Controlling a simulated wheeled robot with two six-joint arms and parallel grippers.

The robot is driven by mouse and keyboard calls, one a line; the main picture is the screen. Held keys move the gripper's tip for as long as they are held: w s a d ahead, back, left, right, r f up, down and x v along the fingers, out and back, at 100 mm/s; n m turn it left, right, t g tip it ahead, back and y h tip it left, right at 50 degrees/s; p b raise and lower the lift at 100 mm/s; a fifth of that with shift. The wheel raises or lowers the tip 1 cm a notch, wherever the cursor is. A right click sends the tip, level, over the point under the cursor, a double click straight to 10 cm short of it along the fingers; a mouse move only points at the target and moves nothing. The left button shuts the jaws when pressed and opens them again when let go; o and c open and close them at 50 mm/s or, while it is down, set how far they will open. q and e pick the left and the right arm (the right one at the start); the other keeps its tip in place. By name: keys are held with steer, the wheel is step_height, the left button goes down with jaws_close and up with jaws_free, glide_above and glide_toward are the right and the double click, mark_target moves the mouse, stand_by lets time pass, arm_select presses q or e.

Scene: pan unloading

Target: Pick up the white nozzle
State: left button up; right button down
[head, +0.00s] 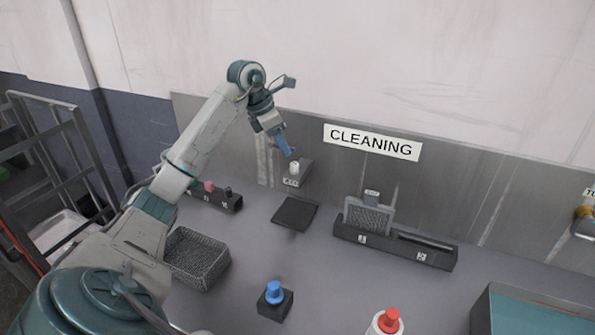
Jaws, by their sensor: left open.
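The white nozzle (295,168) is a small pale piece. It sits on a grey holder (305,172) with a small label at the back of the bench. My left gripper (288,151) has bluish fingers and is open. It hangs just above the white nozzle, pointing down and to the right. Whether the fingertips touch it, I cannot tell at this size. My right gripper is not in view.
A dark rack (225,203) with a pink piece stands left. A wire basket (197,258), black pad (296,213), and blue knob (274,286) on a block are in front. A tool rack (395,240), red knob (389,319) and teal-lined tub (525,315) are right.

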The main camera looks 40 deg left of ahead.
mark_target(293, 163)
arm_select(q)
steer(key=p+x, duration=0.1)
steer(key=x, duration=0.1)
steer(key=p+x, duration=0.1)
steer(key=x, duration=0.1)
steer(key=d+p+x, duration=0.1)
steer(key=p+x, duration=0.1)
steer(key=x, duration=0.1)
steer(key=shift+s, duration=0.15)
steer(key=shift+f, duration=0.35)
jaws_close()
steer(key=shift+r, duration=0.1)
